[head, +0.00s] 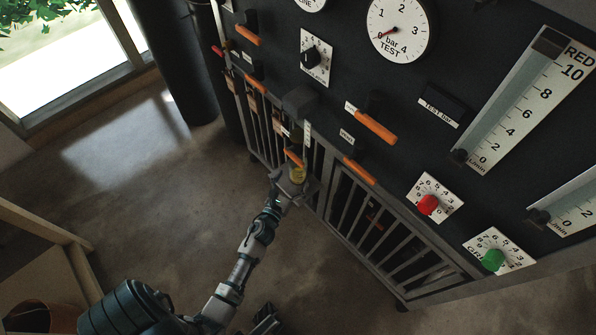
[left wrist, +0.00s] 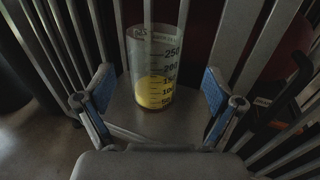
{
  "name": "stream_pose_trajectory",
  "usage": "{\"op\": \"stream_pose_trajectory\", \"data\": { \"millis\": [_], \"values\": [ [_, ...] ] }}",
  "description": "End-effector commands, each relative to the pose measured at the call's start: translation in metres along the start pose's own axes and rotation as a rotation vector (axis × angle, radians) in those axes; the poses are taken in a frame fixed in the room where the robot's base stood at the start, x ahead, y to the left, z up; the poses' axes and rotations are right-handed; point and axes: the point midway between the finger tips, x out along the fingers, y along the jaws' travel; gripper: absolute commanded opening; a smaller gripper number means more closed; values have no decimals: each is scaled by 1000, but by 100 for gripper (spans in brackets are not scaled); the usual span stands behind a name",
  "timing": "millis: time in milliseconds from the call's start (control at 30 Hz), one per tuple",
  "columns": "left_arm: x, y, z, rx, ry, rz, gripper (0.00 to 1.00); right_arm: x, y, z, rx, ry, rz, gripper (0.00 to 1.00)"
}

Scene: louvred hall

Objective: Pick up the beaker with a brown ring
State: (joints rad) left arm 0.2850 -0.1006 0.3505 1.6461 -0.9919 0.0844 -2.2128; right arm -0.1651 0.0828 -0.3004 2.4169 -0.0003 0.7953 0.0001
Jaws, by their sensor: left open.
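A clear beaker (left wrist: 158,62) with dark graduation marks up to 250 and yellow liquid in its lower part stands upright on a small grey ledge (left wrist: 125,115) in the left wrist view. I cannot clearly make out a brown ring on it. In the head view the beaker (head: 297,174) is small, at the front of the dark panel below the orange handles. My left gripper (head: 290,187) is open at the beaker. In the left wrist view its blue-padded fingers (left wrist: 158,92) stand on either side of the beaker, with a gap at each side.
Behind the beaker are grey louvre bars (head: 380,235) under a dark panel with gauges, orange handles (head: 375,127), a red knob (head: 428,204) and a green knob (head: 493,259). A wooden frame (head: 45,222) stands at the left. The floor (head: 150,185) between is clear.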

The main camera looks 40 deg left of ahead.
Motion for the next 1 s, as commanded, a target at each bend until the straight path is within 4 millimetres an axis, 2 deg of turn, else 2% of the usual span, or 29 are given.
{"op": "stream_pose_trajectory", "data": {
  "millis": [167, 433, 733, 1000],
  "values": [
    [13, 2, 0, 0, 0, 0, 93, 0, 0, 0, 0, 0, 0, 47],
    [52, 8, -2, 0, 0, -1, 93, -3, 1, 3, 0, -8, 2, 47],
    [58, 8, -1, 0, 0, 0, 93, 2, 1, 3, -1, 4, -1, 47],
    [57, 7, -1, 0, 0, 0, 25, 1, 1, 3, -1, 5, -1, 47]
  ]
}}
